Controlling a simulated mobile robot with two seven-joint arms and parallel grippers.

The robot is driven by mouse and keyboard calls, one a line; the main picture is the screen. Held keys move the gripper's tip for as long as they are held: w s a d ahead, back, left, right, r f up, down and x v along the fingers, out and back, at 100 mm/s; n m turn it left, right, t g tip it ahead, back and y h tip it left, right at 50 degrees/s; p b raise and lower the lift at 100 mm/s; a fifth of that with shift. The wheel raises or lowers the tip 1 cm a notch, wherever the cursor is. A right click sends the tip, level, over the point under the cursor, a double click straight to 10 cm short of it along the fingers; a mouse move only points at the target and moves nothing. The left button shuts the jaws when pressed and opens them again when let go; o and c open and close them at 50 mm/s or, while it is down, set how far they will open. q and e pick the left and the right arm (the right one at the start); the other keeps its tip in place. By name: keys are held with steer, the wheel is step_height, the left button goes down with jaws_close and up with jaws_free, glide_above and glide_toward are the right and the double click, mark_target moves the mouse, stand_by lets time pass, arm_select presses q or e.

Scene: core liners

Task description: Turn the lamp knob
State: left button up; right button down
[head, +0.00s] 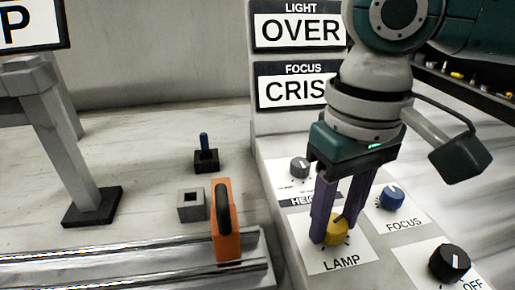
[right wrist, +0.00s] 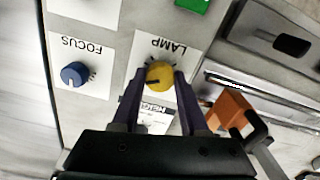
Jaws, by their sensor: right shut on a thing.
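The yellow lamp knob (head: 336,231) sits on a white card marked LAMP on the light grey panel. My right gripper (head: 333,226) reaches down from above with its purple fingers on either side of the knob, shut on it. In the right wrist view the yellow knob (right wrist: 159,75) shows between the tips of the two fingers (right wrist: 160,80), with a dark pointer line on its face. The signs above the panel read LIGHT OVER (head: 300,30) and FOCUS CRIS (head: 290,92), the latter's end hidden by my arm. My left gripper is not in view.
A blue focus knob (head: 392,197), a grey height knob (head: 300,167) and a black knob (head: 449,262) near OFF stand around the lamp knob. An orange block with a dark handle (head: 226,220) stands on metal rails to the left. A blue-topped switch (head: 205,155) stands behind it.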

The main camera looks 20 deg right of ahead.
mark_target(334, 223)
steer(key=shift+r+n+p, duration=0.4)
steer(key=shift+n+p, duration=0.6)
steer(key=shift+p, duration=2.05)
steer(key=shift+f+n+p, duration=0.15)
steer(key=shift+n+p, duration=0.9)
steer(key=shift+n, duration=0.05)
steer(key=shift+f+n+p, duration=0.15)
steer(key=shift+n+p, duration=0.7)
steer(key=shift+n, duration=0.65)
steer(key=shift+c, duration=2.2)
jaws_free()
step_height(334, 223, up, 10)
steer(key=p, duration=0.2)
steer(key=shift+f, duration=0.1)
